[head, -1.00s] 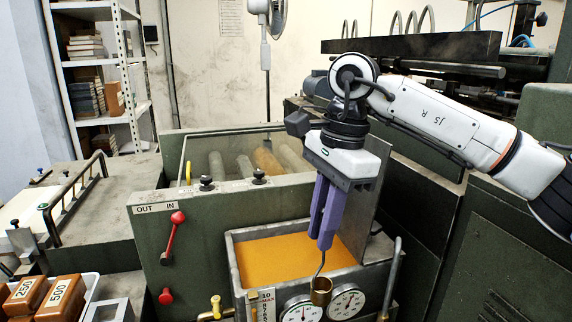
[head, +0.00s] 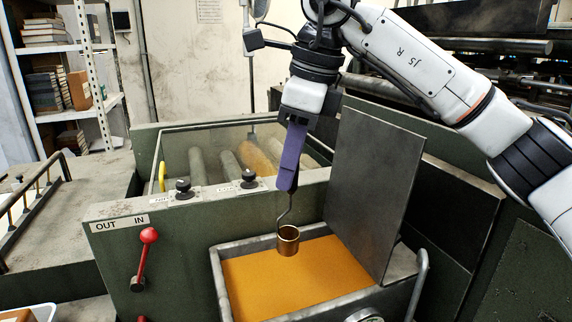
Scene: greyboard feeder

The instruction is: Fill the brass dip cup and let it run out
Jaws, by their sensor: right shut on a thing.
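The brass dip cup (head: 288,240) hangs upright from a thin bent wire handle. My right gripper (head: 287,186), with purple fingers, is shut on the top of that handle. The cup is over the far left part of the tank (head: 217,275), which holds orange-brown liquid (head: 300,277). The cup appears to be above the liquid, and no stream shows below it. The inside of the cup is mostly hidden. My left gripper is not in view.
A grey metal plate (head: 373,190) stands upright at the tank's right rear. A red lever (head: 144,258) and black knobs (head: 183,188) are on the green machine at left. A bent metal handle (head: 420,275) rises at the tank's right.

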